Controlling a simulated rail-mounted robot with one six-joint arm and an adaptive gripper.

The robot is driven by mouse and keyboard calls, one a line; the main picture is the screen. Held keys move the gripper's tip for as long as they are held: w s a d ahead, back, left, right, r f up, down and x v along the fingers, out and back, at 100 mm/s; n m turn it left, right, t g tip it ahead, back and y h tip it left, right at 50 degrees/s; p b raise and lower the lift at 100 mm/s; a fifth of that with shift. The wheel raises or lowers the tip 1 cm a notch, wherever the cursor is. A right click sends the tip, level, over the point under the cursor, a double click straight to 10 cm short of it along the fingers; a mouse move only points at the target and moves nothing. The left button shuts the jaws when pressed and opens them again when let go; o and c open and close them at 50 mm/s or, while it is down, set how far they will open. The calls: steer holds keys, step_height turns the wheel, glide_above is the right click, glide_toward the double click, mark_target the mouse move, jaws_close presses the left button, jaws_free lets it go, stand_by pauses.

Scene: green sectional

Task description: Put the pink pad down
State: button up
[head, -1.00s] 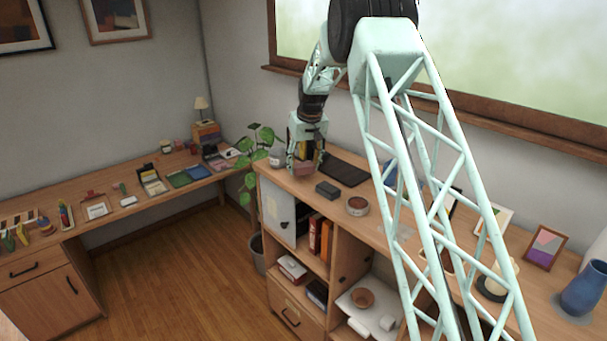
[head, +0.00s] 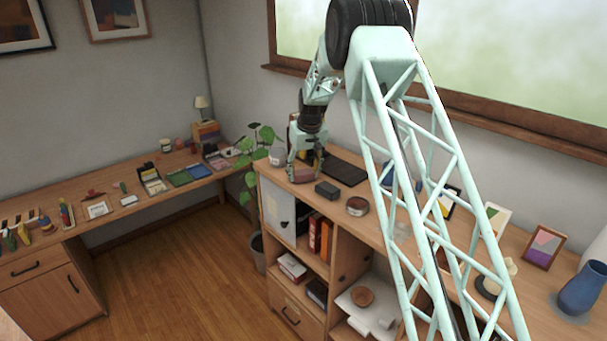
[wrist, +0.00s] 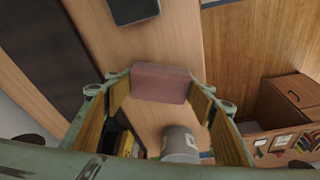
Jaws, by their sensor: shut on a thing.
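The pink pad (wrist: 161,83) is a dull pink block between the two fingertips of my gripper (wrist: 160,92) in the wrist view. My gripper is shut on it. In the head view my gripper (head: 304,170) points down at the far left end of the wooden cabinet top (head: 330,204), with the pad (head: 302,176) low between its fingers. I cannot tell whether the pad's underside touches the wood.
A dark grey block (head: 327,191) lies just right of the pad, with a black mat (head: 343,170) behind it. A round tin (head: 357,206) stands further right. A potted plant (head: 255,150) is at the left.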

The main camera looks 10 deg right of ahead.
steer(key=shift+f, duration=0.15)
steer(key=o, duration=1)
steer(key=shift+c, duration=0.2)
steer(key=shift+r, duration=0.2)
steer(key=b+v, duration=0.1)
steer(key=v, duration=1.1)
steer(key=shift+b, duration=0.3)
steer(key=shift+r, duration=0.1)
